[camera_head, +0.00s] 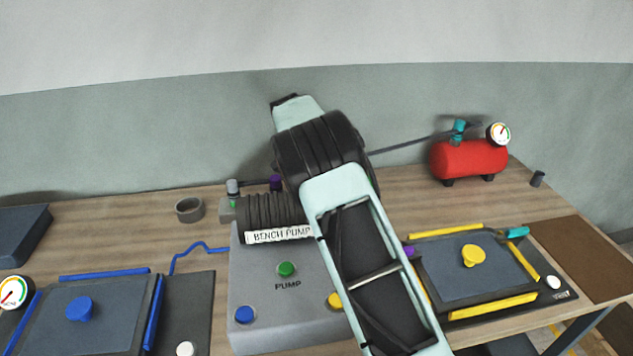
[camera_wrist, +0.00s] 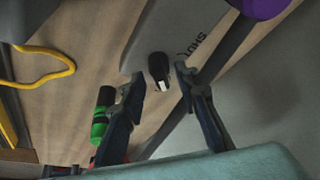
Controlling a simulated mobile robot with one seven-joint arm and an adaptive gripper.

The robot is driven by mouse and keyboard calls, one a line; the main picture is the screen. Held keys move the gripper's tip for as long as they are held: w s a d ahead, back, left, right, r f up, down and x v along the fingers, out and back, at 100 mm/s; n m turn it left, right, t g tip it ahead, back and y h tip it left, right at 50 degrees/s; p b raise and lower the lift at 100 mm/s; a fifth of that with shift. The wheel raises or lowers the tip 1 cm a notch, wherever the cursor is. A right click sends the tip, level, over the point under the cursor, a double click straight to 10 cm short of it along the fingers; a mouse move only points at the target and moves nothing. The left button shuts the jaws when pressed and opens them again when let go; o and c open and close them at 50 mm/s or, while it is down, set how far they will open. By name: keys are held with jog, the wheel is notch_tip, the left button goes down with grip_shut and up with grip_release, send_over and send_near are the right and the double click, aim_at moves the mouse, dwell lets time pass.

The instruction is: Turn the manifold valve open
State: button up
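In the wrist view, a black knob (camera_wrist: 158,68) with a white mark sits on a grey plate (camera_wrist: 150,38). The plate bears the letters "SHUT" to the right of the knob; I take this knob for the manifold valve. My gripper (camera_wrist: 160,76) is open, with one dark finger on either side of the knob. A gap shows between the knob and each finger; how deep the fingers reach is hard to tell. In the head view, my own arm hides the gripper and the valve.
A grey bench pump (camera_head: 260,290) stands mid-bench, between a blue-edged mould (camera_head: 105,325) and a yellow-edged mould (camera_head: 450,270). A red tank (camera_head: 470,160) with a gauge stands at the back right. In the wrist view, a purple knob (camera_wrist: 262,7) and a green-and-black fitting (camera_wrist: 101,118) flank the fingers.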

jog(key=shift+r, duration=0.15)
jog(key=v, duration=1.1)
jog(key=shift+s+r, duration=0.15)
jog(key=shift+r, duration=0.2)
jog(key=shift+a, duration=0.1)
